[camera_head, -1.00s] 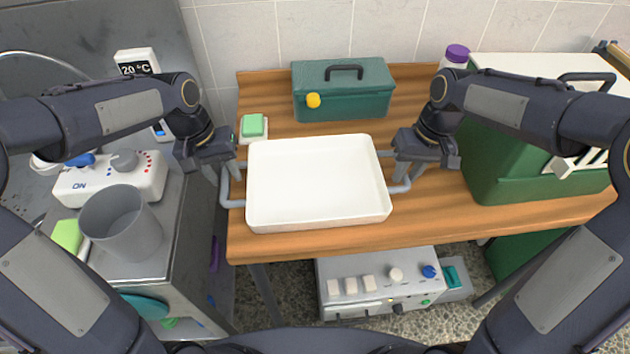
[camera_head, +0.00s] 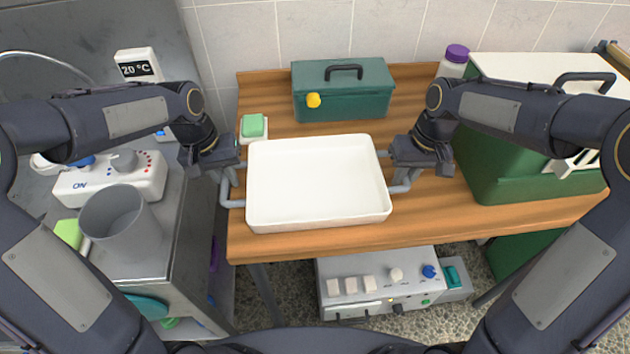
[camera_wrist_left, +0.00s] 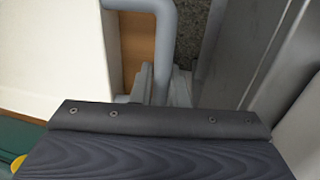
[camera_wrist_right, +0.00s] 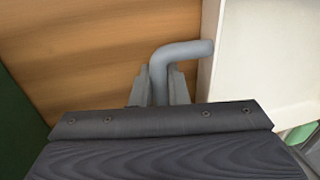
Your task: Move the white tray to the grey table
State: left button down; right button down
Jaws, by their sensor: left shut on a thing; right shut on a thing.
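The white tray (camera_head: 318,185) lies flat on the wooden table, with a grey bar handle on each side. My left gripper (camera_head: 229,178) is shut on the tray's left handle, which shows between the fingers in the left wrist view (camera_wrist_left: 167,60). My right gripper (camera_head: 401,178) is shut on the tray's right handle, which shows between the fingers in the right wrist view (camera_wrist_right: 180,52). The grey table (camera_head: 172,228) stands to the left of the wooden table, across a narrow gap.
The wooden table (camera_head: 420,222) holds a teal toolbox (camera_head: 345,92), a green sponge on a dish (camera_head: 253,127), a purple-capped bottle (camera_head: 454,60) and a green box (camera_head: 510,160). A grey cup (camera_head: 122,225) and a white control unit (camera_head: 110,180) stand on the grey table.

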pick_arm(q)
jog(key=shift+r, duration=0.15)
pick_arm(e)
jog(key=shift+r, duration=0.15)
